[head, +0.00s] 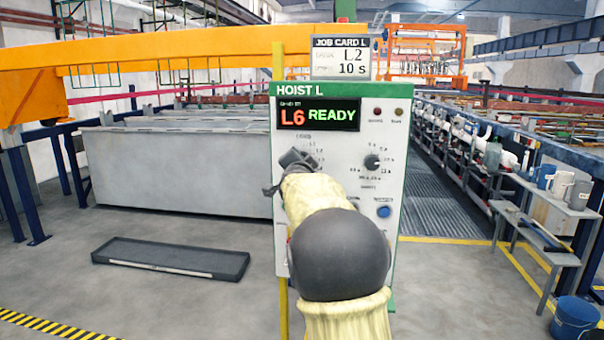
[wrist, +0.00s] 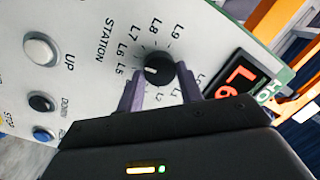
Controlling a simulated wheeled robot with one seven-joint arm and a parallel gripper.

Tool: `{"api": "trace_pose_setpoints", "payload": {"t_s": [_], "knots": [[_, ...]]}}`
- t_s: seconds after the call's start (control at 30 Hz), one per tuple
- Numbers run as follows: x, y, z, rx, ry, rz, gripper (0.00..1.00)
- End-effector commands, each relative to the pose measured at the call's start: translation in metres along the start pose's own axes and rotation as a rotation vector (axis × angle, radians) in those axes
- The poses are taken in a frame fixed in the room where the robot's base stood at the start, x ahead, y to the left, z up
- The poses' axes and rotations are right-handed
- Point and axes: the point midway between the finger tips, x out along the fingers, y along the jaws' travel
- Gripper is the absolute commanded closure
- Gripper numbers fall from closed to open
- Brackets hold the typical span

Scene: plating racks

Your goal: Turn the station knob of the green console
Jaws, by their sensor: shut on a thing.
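The green-trimmed console (head: 341,90), headed HOIST L, stands upright ahead of me. Its display (head: 318,115) reads L6 READY. The station knob (wrist: 158,69) is black and round, with a white mark pointing towards the L6 and L5 side of its dial in the wrist view. My gripper (wrist: 160,83) is shut on this knob, one purple finger on each side. In the head view my gripper (head: 281,174) is at the panel's left side, and my arm hides the panel's lower middle. The job card (head: 341,57) above shows L2 and 10 s.
A second knob (head: 372,162) sits right of the station dial, with a blue button (head: 384,212) below it. The wrist view shows a white UP button (wrist: 41,50). A dark tray (head: 170,258) lies on the floor at left. A bench (head: 540,250) and blue bucket (head: 575,319) stand right.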

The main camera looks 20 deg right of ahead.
Motion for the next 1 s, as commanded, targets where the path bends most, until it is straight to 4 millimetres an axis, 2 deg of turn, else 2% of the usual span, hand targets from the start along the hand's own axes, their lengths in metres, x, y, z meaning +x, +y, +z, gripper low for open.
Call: {"api": "trace_pose_setpoints", "payload": {"t_s": [0.03, 0.6, 1.0], "knots": [[0.0005, 0.0067, 0.0066, 0.042, -0.004, 0.000, 0.87], [0.0006, 0.0055, 0.0068, 0.527, 0.028, -0.046, 0.87], [0.0007, 0.0035, 0.0057, 0.647, 0.036, -0.058, 0.87]]}}
